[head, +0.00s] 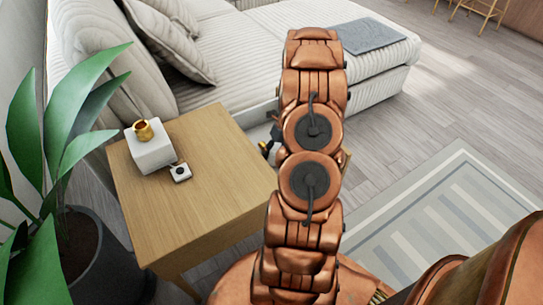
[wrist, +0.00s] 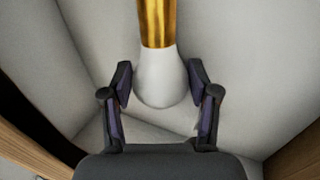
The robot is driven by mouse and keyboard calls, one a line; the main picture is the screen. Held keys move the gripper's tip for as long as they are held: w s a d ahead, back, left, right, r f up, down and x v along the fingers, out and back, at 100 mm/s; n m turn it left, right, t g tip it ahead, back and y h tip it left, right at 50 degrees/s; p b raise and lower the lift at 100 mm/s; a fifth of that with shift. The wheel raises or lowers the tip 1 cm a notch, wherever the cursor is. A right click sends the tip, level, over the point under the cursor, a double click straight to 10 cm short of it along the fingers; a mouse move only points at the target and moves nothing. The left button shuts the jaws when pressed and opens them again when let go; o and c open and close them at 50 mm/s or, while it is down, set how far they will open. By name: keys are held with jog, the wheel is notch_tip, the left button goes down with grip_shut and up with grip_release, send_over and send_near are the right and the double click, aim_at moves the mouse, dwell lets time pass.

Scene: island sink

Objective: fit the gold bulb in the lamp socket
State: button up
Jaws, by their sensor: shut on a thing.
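The gold bulb (wrist: 158,62) has a white rounded glass end and a long gold base. In the wrist view my gripper (wrist: 160,82) has its two dark fingers on either side of the glass, shut on it. The gold base points away from the palm, past the top edge of the picture. In the head view my gripper is mostly hidden behind my arm, to the right of the side table. The lamp is a white cube (head: 152,152) with a gold socket (head: 144,130) on top, open upward, at the table's far left. The bulb and socket are apart.
The lamp stands on a wooden side table (head: 205,195), otherwise bare except for a small white box with a dark round knob (head: 180,173). A potted plant (head: 65,150) leans in at the left. A sofa (head: 250,60) stands behind the table.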

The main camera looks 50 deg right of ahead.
jog(key=shift+c, duration=1.3)
